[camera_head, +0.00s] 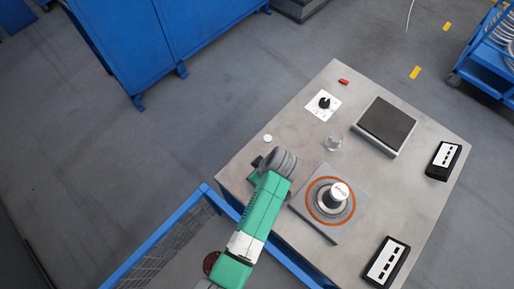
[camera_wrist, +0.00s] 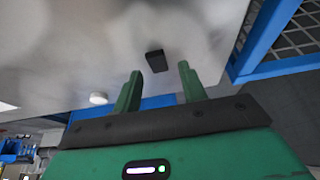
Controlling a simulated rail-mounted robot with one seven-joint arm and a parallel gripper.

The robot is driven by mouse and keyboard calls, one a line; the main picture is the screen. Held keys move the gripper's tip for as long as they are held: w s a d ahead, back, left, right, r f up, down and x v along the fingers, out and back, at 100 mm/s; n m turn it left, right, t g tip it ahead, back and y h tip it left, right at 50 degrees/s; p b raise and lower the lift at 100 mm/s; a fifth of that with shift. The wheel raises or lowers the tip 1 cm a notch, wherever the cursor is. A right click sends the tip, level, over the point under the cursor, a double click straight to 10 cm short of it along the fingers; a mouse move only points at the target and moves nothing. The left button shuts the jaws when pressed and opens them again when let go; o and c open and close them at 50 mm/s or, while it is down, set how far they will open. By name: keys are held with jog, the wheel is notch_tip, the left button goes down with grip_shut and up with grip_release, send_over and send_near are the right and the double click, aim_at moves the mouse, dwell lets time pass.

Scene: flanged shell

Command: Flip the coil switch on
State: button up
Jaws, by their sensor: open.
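My gripper (camera_wrist: 160,76) is open and empty in the wrist view, its two green fingers apart. A small black block (camera_wrist: 156,61) lies on the grey surface just beyond the fingertips, between them in the picture; I cannot tell whether it is the coil switch. In the head view my arm reaches the near left side of the grey table (camera_head: 300,130), and the wrist hides the fingers and the spot below them. A white plate with a black knob (camera_head: 323,103) sits at the table's far end. An orange ring (camera_head: 314,209) surrounds a white-topped cylinder (camera_head: 338,193) on a grey square plate.
A white disc (camera_head: 267,138) lies near the table's left edge. A clear glass-like piece (camera_head: 334,143), a dark square pad (camera_head: 386,125), a red piece (camera_head: 343,81) and two black boxes (camera_head: 443,160) (camera_head: 387,263) stand around. A blue mesh rail (camera_head: 165,230) borders the near left.

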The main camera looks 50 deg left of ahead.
jog(key=shift+a+f, duration=0.2)
jog(key=shift+f, duration=0.3)
grip_shut()
jog(key=y, duration=0.1)
jog(key=d+y+b, duration=0.1)
jog(key=shift+w+f+y+b, duration=0.1)
jog(key=shift+f+y+b, duration=0.15)
jog(key=shift+y+b, duration=0.05)
jog(key=shift+g+y+b, duration=0.3)
jog(key=shift+y+b, duration=0.25)
jog(key=shift+y, duration=0.15)
jog(key=shift+r, duration=0.25)
grip_release()
